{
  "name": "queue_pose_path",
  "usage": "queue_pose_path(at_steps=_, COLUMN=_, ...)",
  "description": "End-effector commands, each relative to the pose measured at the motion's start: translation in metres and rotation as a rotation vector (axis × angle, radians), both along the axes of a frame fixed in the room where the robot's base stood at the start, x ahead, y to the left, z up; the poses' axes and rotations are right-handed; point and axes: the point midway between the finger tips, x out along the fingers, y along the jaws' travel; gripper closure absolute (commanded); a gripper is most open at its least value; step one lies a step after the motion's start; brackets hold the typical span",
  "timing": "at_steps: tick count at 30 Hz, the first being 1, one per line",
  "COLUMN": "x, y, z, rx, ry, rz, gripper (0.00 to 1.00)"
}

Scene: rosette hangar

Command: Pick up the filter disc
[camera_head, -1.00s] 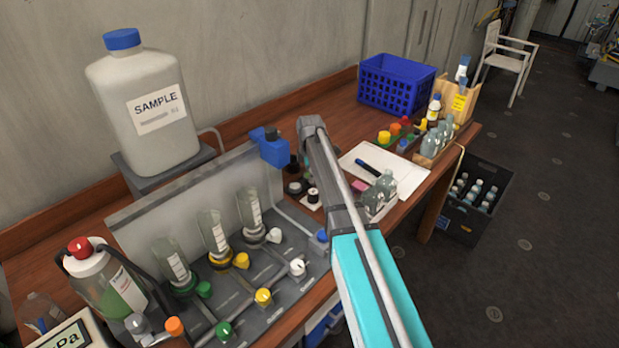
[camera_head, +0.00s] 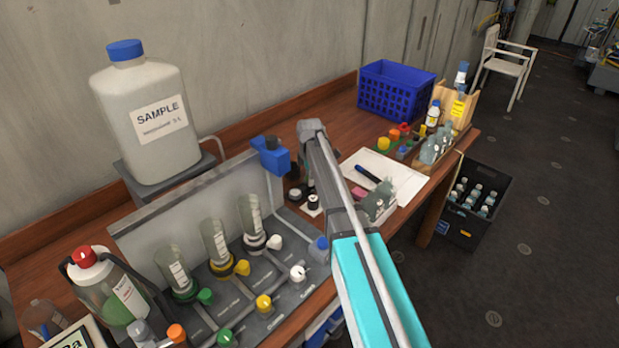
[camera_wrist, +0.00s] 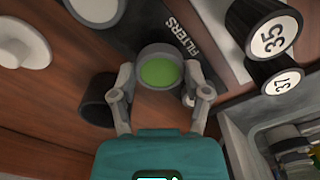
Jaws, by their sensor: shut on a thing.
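The filter disc (camera_wrist: 160,72) shows in the wrist view as a round green face in a grey rim. It lies between the two fingers of my gripper (camera_wrist: 159,88), one finger at each side of its rim, and the gripper is shut on it. It is beside a dark strip marked FILTERS (camera_wrist: 180,40). I cannot tell whether it still touches the strip or wood beneath. In the head view my arm hides the gripper and the disc.
In the head view, a valve panel (camera_head: 262,262) is left of my arm, and a blue crate (camera_head: 397,90) stands behind.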

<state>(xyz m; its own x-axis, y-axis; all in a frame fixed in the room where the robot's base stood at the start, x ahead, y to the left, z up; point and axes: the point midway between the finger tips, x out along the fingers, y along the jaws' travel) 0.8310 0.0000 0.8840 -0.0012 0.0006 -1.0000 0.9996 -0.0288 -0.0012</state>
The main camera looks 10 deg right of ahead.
Motion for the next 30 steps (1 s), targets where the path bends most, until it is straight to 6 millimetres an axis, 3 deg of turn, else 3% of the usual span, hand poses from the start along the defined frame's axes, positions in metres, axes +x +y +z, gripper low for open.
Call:
queue_pose_path(at_steps=5, x=0.000, y=0.000, z=0.022, rx=-0.001, ry=-0.001, rz=0.000, gripper=0.72)
queue_pose_path(at_steps=20, x=-0.052, y=0.000, z=0.081, rx=-0.001, ry=-0.001, rz=0.000, gripper=0.72)
queue_pose_path(at_steps=24, x=-0.084, y=0.000, z=0.093, rx=-0.001, ry=-0.001, rz=0.000, gripper=0.72)
queue_pose_path(at_steps=30, x=-0.116, y=0.000, z=0.107, rx=-0.001, ry=-0.001, rz=0.000, gripper=0.72)
